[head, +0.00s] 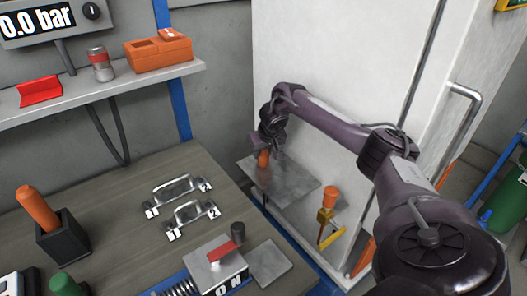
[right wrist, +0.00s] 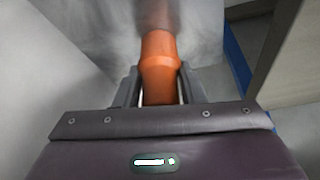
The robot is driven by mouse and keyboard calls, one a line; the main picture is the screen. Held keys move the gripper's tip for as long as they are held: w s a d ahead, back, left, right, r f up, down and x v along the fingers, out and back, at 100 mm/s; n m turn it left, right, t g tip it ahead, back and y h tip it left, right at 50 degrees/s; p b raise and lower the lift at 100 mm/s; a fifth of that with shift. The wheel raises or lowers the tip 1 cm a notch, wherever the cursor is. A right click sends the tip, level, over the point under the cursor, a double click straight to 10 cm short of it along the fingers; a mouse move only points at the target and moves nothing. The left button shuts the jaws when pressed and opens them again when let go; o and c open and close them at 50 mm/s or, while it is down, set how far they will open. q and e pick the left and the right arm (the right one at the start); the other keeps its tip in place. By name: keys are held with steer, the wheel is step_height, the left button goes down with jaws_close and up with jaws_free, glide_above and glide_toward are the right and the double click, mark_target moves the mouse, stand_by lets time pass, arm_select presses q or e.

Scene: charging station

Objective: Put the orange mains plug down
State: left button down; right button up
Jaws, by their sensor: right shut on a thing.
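The orange mains plug (head: 263,158) is held by my right gripper (head: 266,146), low at the back left part of a grey metal plate (head: 292,188). In the right wrist view the plug (right wrist: 158,62) sits between the two fingers of my right gripper (right wrist: 158,88), which is shut on it. The plug's far end meets a grey surface in that view; I cannot tell whether it touches. The gripper hides part of the plug in the head view. My left gripper is not in view.
A white cabinet (head: 315,55) stands close behind my right arm. An orange-topped yellow item (head: 326,215) stands right of the plate. The workbench (head: 110,215) holds two metal handles (head: 178,192) (head: 192,216), a red-levered switch box (head: 217,268) and a black holder (head: 62,242).

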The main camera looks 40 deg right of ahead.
steer(key=o, duration=1)
steer(key=shift+f, duration=0.1)
steer(key=shift+p+v, duration=0.95)
steer(key=shift+v, duration=5.2)
steer(key=shift+w, duration=0.1)
